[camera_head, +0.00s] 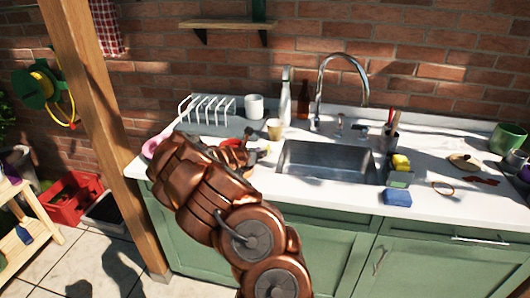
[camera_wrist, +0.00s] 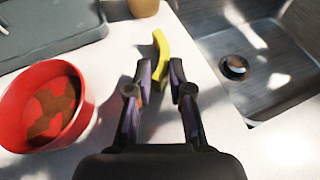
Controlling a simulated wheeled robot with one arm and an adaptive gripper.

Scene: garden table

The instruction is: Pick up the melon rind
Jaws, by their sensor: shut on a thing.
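The melon rind (camera_wrist: 160,42) is a curved yellow strip in the wrist view, between the red bowl and the sink. My gripper (camera_wrist: 162,67) is shut on its near end, and the rest of the rind sticks out beyond the fingertips. I cannot tell whether the rind touches the counter or hangs just above it. In the head view my copper-coloured arm hides much of this spot.
A red bowl (camera_wrist: 88,108) with reddish-brown contents stands left of my gripper. The metal sink (camera_wrist: 285,75) lies to the right. A blue sponge (camera_head: 397,198) lies on the counter's front right.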

